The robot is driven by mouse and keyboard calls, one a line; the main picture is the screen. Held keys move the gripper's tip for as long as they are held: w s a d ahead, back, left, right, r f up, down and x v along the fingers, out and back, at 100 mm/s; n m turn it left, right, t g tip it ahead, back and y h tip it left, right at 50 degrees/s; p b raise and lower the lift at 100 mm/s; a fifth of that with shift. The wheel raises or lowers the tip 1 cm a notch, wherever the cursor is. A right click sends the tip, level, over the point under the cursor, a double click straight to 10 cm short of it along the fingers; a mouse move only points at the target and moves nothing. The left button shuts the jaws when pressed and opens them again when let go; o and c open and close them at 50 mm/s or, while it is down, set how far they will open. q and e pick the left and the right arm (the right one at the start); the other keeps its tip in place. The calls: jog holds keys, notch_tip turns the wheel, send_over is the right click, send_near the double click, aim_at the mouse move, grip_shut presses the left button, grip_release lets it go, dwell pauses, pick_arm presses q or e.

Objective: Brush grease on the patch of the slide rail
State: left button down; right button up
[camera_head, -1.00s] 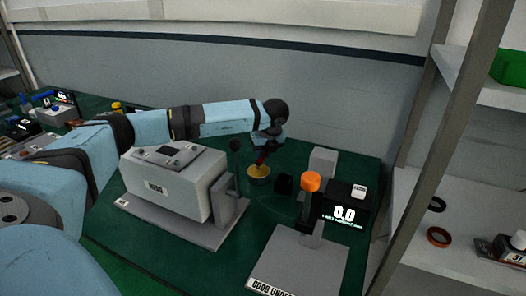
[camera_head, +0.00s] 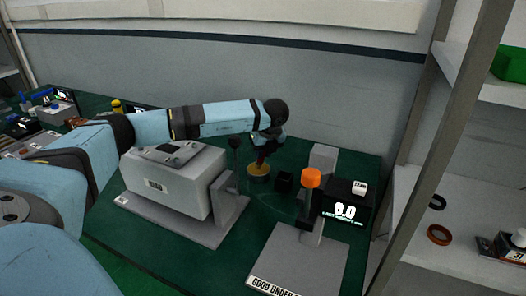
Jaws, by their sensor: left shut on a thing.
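My left gripper (camera_head: 265,151) points down over the green bench, right of the grey box-shaped unit. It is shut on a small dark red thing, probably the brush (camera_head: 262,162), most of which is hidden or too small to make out. The lower end of this thing is at or just above a small round pot with a yellowish top (camera_head: 258,170). I cannot tell whether they touch. I cannot make out the slide rail or its patch with certainty. My right gripper is not in view.
The grey unit (camera_head: 168,186) stands left of the pot. A shelf rack (camera_head: 440,150) bounds the right side, and a wall is behind.

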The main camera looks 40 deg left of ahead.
pick_arm(q)
jog(key=shift+r+p, duration=0.75)
jog(key=shift+r, duration=0.5)
jog(key=shift+r+p, duration=1.1)
jog(key=shift+r, duration=1.15)
